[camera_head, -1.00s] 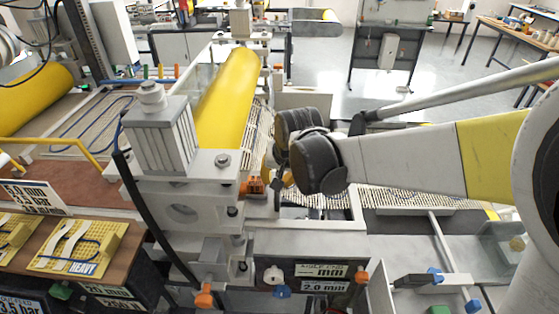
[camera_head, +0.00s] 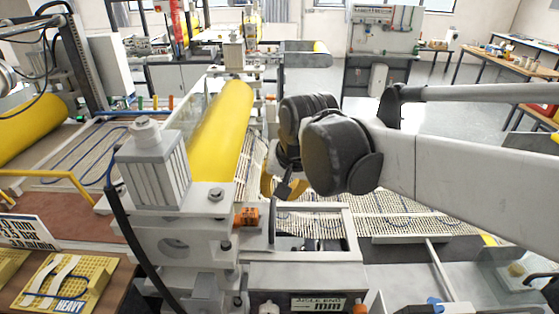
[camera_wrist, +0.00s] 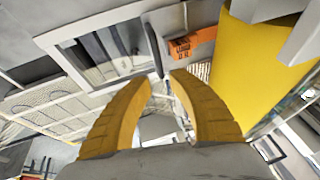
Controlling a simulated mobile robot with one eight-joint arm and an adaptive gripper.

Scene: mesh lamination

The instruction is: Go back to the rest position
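My gripper (camera_wrist: 160,92) shows in the wrist view with two ribbed yellow fingers. They stand apart with nothing between them, so it is open and empty. In the head view my gripper (camera_head: 277,186) is small and partly hidden behind my dark wrist joints. It hangs above the laminating machine, right of the yellow roller (camera_head: 222,130) and near an orange block (camera_head: 246,217). The roller also shows at the upper right of the wrist view (camera_wrist: 255,75), with the orange block (camera_wrist: 192,43) beside it.
A beige mesh bed (camera_head: 400,222) lies under my arm. A grey cylinder block (camera_head: 152,170) stands left of the roller. A yellow board (camera_head: 65,280) marked HEAVY lies at the lower left. Wooden tables (camera_head: 508,62) stand at the back right, with open floor before them.

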